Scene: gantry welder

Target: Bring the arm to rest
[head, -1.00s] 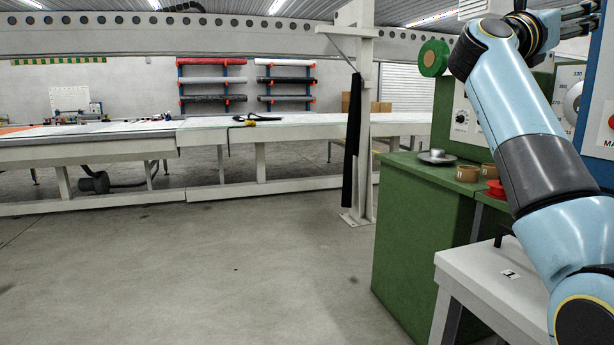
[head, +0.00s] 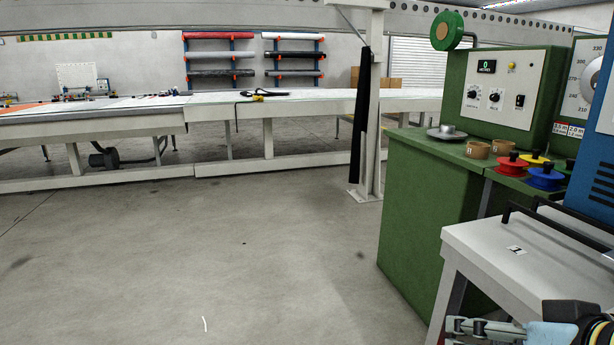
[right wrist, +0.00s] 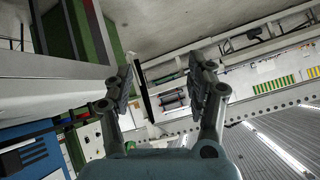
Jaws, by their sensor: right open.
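My right gripper (head: 484,328) shows at the bottom right of the head view, in front of the white table marked 1. In the right wrist view its two fingers (right wrist: 160,92) stand apart with nothing between them. That view is tilted, with the ceiling at the lower right and the long bench beyond the fingers. My left gripper is in neither view.
A white table (head: 484,262) stands at the right, close to my right gripper. Behind it is a green cabinet (head: 425,220) with coloured spools (head: 511,164) and a control box (head: 500,90). A white post (head: 373,130) stands mid-right. The floor (head: 200,260) is clear.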

